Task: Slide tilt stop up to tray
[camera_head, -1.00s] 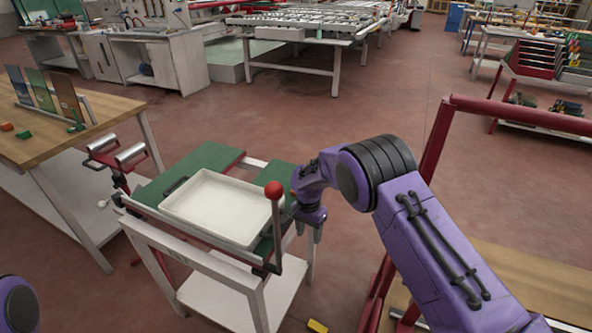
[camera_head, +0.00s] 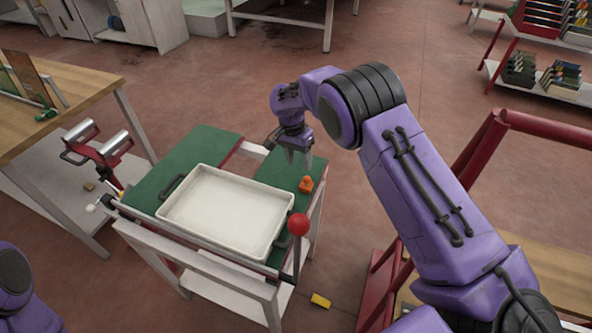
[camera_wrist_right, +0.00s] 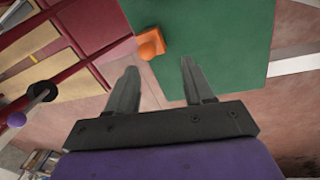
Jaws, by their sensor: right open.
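The white tray (camera_head: 228,212) lies flat on the green-topped cart. A small orange block (camera_head: 306,184), which looks like the tilt stop, sits on the green strip to the right of the tray, apart from it. My right gripper (camera_head: 297,156) is open and empty, pointing down near the far right corner of the green top, just beyond the orange block. In the right wrist view, the orange block (camera_wrist_right: 150,44) lies on the green surface (camera_wrist_right: 215,40) ahead of the open fingers (camera_wrist_right: 159,64), not between them. My left gripper is out of view.
A lever with a red ball (camera_head: 299,224) stands upright at the cart's near right corner. A red frame (camera_head: 480,150) stands to the right. A wooden table (camera_head: 60,100) and a red roller stand (camera_head: 98,150) are at the left. A yellow piece (camera_head: 320,300) lies on the floor.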

